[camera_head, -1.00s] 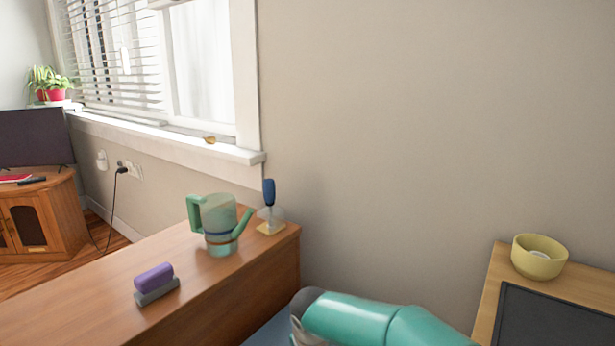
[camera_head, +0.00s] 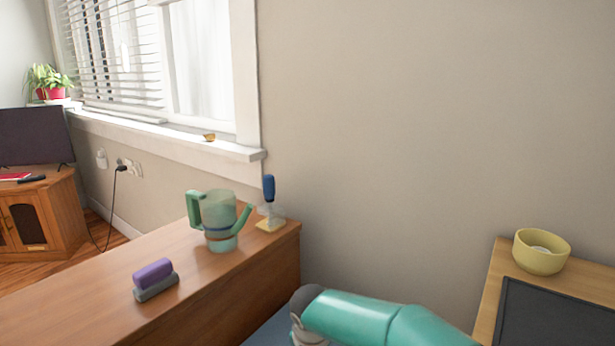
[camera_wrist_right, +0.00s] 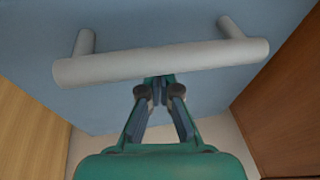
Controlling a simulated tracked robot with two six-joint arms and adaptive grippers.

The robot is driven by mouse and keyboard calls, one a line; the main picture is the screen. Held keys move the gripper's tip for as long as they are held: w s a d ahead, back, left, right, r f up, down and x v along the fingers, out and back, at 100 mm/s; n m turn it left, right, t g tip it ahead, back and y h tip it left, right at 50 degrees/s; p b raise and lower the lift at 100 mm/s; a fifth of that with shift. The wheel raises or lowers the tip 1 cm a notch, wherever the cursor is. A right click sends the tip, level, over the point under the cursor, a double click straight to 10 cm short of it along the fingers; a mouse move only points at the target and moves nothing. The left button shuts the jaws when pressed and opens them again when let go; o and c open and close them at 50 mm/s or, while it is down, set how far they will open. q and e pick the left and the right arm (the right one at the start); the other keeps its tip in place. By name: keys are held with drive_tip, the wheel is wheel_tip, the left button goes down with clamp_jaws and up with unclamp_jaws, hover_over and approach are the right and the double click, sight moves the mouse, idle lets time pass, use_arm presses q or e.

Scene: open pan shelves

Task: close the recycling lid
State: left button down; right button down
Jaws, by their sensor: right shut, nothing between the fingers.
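The blue panel of the recycling lid (camera_wrist_right: 150,22) fills the upper part of the right wrist view, with a thick grey bar handle (camera_wrist_right: 160,62) across it on two posts. A small blue piece, likely the same panel, shows in the head view (camera_head: 268,332) below the wooden counter. My right gripper (camera_wrist_right: 160,88) is shut and empty, its fingertips at the middle of the bar's near edge. The bar partly hides the tips, so I cannot tell whether they touch it. My left gripper is out of view.
A wooden counter (camera_head: 90,310) on the left holds a green jug (camera_head: 219,212), a purple-and-grey brush (camera_head: 154,278) and a blue-handled tool (camera_head: 269,190). A yellow bowl (camera_head: 541,252) and dark tray (camera_head: 560,315) lie right. Wooden sides flank the blue panel.

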drive_tip(key=shift+r+p, duration=1.85)
drive_tip(key=shift+r, duration=1.05)
